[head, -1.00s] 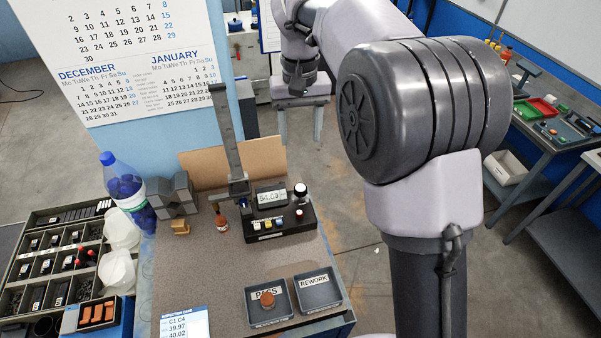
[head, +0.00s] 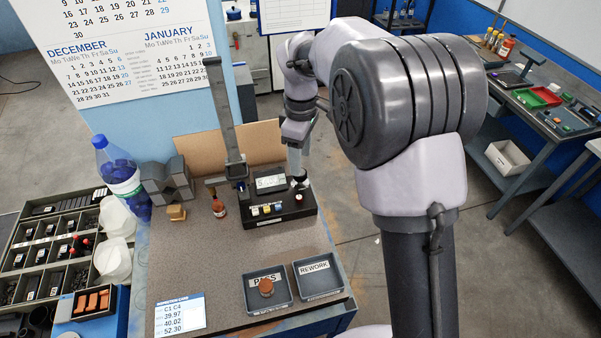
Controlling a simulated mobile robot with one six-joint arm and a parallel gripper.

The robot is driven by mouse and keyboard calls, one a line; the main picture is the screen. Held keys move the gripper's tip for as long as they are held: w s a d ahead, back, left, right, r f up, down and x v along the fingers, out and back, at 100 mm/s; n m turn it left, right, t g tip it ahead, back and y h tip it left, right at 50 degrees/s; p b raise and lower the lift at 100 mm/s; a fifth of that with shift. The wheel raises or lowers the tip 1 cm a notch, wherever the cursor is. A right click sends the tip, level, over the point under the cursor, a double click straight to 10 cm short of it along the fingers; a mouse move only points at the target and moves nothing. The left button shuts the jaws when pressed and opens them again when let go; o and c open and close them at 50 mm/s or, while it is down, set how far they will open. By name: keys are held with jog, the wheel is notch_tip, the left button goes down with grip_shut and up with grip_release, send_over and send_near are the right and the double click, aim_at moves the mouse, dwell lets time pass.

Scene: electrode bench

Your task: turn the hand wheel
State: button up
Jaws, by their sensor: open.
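The hand wheel (head: 300,183) is a small dark knob at the back right corner of the black gauge base (head: 278,212). My gripper (head: 299,172) points down right at it and hides most of it. The jaws are open. They look level with the knob's top, but I cannot tell whether they touch it. The gauge has a grey upright column (head: 224,110) and a small display (head: 271,182), whose digits are too small to read.
The PASS tray (head: 252,297) holds a copper-coloured piece (head: 266,286); the REWORK tray (head: 318,283) looks empty. A cardboard sheet (head: 215,150) stands behind. The bench's middle is clear.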

notch_tip(320, 180, down, 5)
jog(key=shift+r+b, duration=0.15)
jog(key=shift+b, duration=0.2)
grip_shut()
